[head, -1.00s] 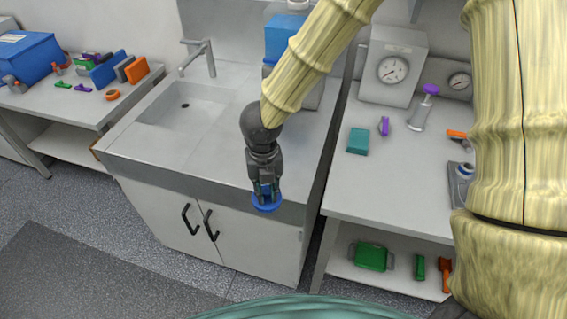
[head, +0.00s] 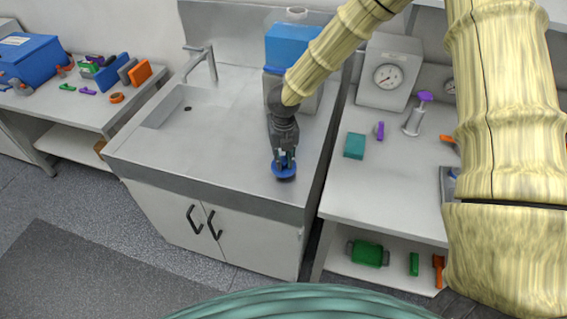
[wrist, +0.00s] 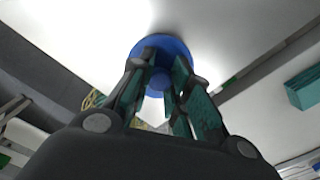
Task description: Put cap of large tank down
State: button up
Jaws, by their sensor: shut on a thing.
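The cap is a round blue disc with a raised knob. It shows in the head view (head: 284,172) and in the wrist view (wrist: 160,45). My gripper (head: 284,160) points down over the front right part of the steel sink counter (head: 225,150) and is shut on the cap; its fingers show in the wrist view (wrist: 160,78). I cannot tell whether the cap touches the counter. The large tank (head: 291,50), white with a blue band, stands at the back right of the counter with an opening on top. My arm hides part of it.
The sink basin (head: 185,106) and tap (head: 205,62) are on the left of the counter. A right bench holds a teal block (head: 354,146), a gauge box (head: 388,75) and a purple-topped plunger (head: 417,115). The counter's front middle is clear.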

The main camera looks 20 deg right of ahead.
aim_at(283, 165)
notch_tip(283, 165, down, 2)
jog(key=shift+f+p, duration=0.15)
jog(key=shift+p, duration=0.55)
jog(key=shift+f, duration=0.5)
jog(key=shift+f, duration=0.2)
jog(key=o, duration=0.8)
jog(key=shift+o, duration=0.2)
notch_tip(283, 165, up, 12)
jog(key=b, duration=0.4)
jog(key=shift+r, duration=0.2)
